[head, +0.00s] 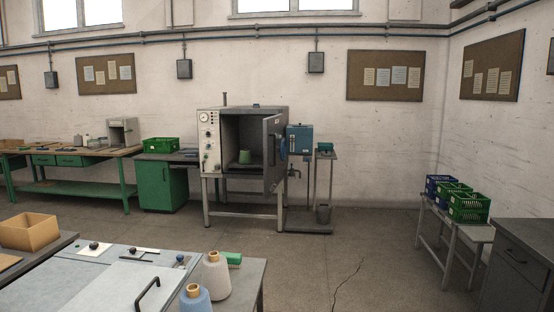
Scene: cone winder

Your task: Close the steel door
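The steel door (272,165) belongs to a grey oven-like cabinet (210,160) on a metal stand at the back wall. The door stands open on the cabinet's right side, swung out toward me and seen at a steep angle. It has a handle near its outer edge. The left front panel carries a round gauge and knobs. My gripper is not in view.
In front is a grey table (110,280) with two yarn cones. Open floor (330,250) lies between. Crates (468,207) stand at right.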

